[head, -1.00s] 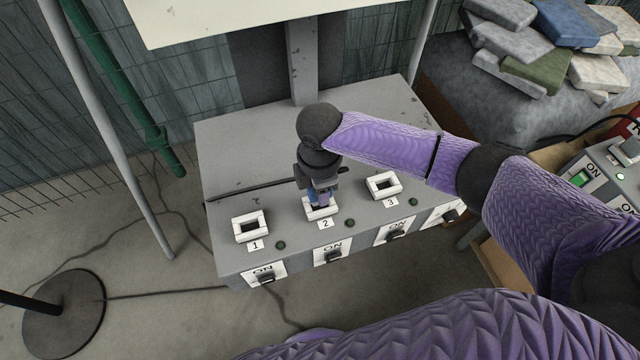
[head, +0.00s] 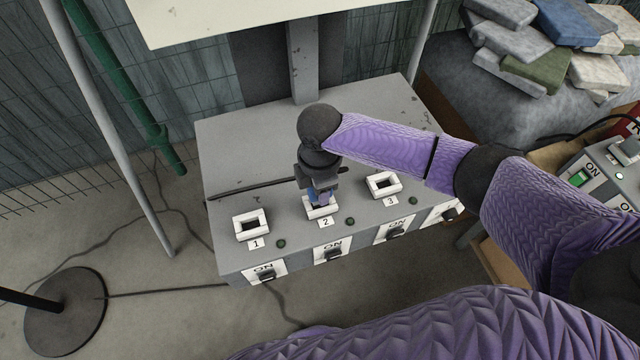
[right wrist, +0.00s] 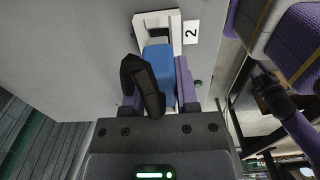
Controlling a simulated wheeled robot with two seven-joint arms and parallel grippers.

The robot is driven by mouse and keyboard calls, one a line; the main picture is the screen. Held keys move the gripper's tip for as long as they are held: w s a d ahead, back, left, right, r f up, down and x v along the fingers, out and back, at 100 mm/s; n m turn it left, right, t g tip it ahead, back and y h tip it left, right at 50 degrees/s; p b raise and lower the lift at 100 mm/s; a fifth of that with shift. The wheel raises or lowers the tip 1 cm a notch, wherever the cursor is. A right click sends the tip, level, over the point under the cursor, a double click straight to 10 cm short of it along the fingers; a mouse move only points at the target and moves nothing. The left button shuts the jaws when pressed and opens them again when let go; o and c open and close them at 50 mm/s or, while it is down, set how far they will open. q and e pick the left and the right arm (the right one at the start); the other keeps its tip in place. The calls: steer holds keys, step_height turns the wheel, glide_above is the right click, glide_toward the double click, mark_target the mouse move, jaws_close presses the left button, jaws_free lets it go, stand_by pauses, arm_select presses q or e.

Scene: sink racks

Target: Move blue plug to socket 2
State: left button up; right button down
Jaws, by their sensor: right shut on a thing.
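The blue plug (right wrist: 159,75) is between the fingers of my right gripper (right wrist: 163,88), which is shut on it. In the right wrist view the plug's far end is at the white frame of socket 2 (right wrist: 142,22), beside the label 2. How deep it sits cannot be told. In the head view my right gripper (head: 322,196) points down over socket 2 (head: 321,211), and little of the plug shows. A black cable end (right wrist: 142,88) stands out from the plug side. My left gripper is not in view.
Empty socket 1 (head: 251,225) is at the left and empty socket 3 (head: 384,185) at the right on the grey box (head: 240,150). Black switches (head: 334,254) line its front. A second panel (head: 600,165) stands at the right. A pole (head: 110,130) stands at the left.

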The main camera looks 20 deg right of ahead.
steer(key=shift+f+b, duration=0.7)
steer(key=shift+f, duration=0.5)
steer(key=shift+c, duration=1.4)
jaws_free()
step_height(320, 180, up, 10)
steer(key=p, duration=0.3)
steer(key=shift+f+p, duration=0.15)
steer(key=shift+p, duration=0.15)
steer(key=shift+r, duration=0.2)
steer(key=shift+f, duration=0.1)
